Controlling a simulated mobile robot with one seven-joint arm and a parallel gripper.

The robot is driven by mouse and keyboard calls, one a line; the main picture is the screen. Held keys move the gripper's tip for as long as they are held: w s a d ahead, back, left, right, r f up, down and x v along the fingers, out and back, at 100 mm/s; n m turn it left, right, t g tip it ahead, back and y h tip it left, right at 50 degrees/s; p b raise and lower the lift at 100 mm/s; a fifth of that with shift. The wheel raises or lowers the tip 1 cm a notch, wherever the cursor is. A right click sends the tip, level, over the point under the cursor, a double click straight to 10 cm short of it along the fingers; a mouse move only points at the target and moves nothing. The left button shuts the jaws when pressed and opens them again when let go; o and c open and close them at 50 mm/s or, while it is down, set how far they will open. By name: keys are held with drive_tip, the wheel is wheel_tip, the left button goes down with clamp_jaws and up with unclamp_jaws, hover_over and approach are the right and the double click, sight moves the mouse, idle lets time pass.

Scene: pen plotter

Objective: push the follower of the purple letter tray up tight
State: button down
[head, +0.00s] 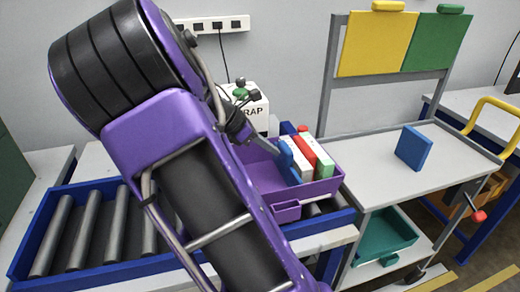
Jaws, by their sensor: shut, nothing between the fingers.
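The purple letter tray (318,190) sits on the blue-framed roller conveyor, right of my arm. Upright pieces stand in its right part: a blue plate (288,163) on the left, which looks like the follower, then white, red (318,152) and green-and-white (325,166) pieces. Whether gaps remain between them is hard to tell. My gripper (273,148) is shut and empty, angled down over the tray with its tip close to the blue plate's left side. I cannot tell whether they touch. My arm hides the tray's left part.
The blue-framed conveyor (28,248) runs left. A grey bench (375,165) with a blue block (414,148) stands right, with yellow and green panels behind and a teal bin (385,240) below. A white box (252,108) stands behind the tray.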

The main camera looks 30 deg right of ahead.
drive_tip(key=shift+d, duration=0.1)
drive_tip(key=shift+s+d+p, duration=0.15)
drive_tip(key=shift+d+p, duration=0.55)
drive_tip(key=shift+p, duration=0.2)
